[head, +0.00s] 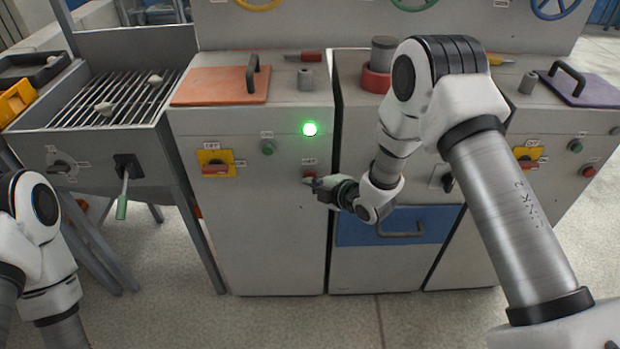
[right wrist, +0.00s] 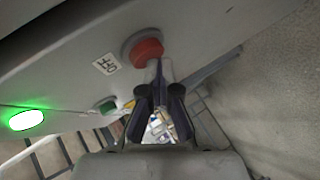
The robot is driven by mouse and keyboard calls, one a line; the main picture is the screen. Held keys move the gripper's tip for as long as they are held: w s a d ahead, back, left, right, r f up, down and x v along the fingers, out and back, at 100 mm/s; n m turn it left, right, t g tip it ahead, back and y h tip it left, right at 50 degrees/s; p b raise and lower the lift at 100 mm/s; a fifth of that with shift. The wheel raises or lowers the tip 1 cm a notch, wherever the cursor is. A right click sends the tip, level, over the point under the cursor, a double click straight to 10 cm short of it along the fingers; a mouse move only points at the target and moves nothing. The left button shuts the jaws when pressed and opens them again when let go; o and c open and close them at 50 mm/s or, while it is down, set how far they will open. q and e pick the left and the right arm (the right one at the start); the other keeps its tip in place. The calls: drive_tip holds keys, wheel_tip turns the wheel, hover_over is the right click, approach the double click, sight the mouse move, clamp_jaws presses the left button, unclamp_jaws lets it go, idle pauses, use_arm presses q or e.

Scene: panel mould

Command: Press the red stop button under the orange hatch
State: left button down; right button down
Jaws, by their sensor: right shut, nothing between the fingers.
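The orange hatch (head: 222,86) lies closed on top of the left grey cabinet (head: 258,235). Below it on the cabinet's front is the red stop button (head: 308,172), partly hidden by my right gripper (head: 311,183). In the right wrist view, the round red button (right wrist: 144,51) stands out from the panel next to a small label. My right gripper (right wrist: 158,78) is shut and empty, its fingertips right at the button's lower edge; I cannot tell if they touch it. My left arm shows at the left edge of the head view, its gripper out of view.
A lit green lamp (head: 310,129) and a green button (head: 268,147) sit near the red button. A yellow-backed red switch (head: 215,165) is further left. A grated bin (head: 110,98) with a green-handled lever (head: 122,200) stands left. A blue drawer (head: 395,228) is beneath my right forearm.

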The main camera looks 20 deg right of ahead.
drive_tip(key=shift+w, duration=0.15)
idle(0.3)
drive_tip(key=shift+s+a, duration=0.2)
drive_tip(key=shift+s, duration=0.65)
drive_tip(key=s, duration=0.2)
drive_tip(key=s+a, duration=0.1)
drive_tip(key=s, duration=0.1)
drive_tip(key=shift+s+a, duration=0.2)
drive_tip(key=shift+s, duration=0.2)
drive_tip(key=shift+s+p, duration=0.1)
drive_tip(key=shift+p, duration=0.25)
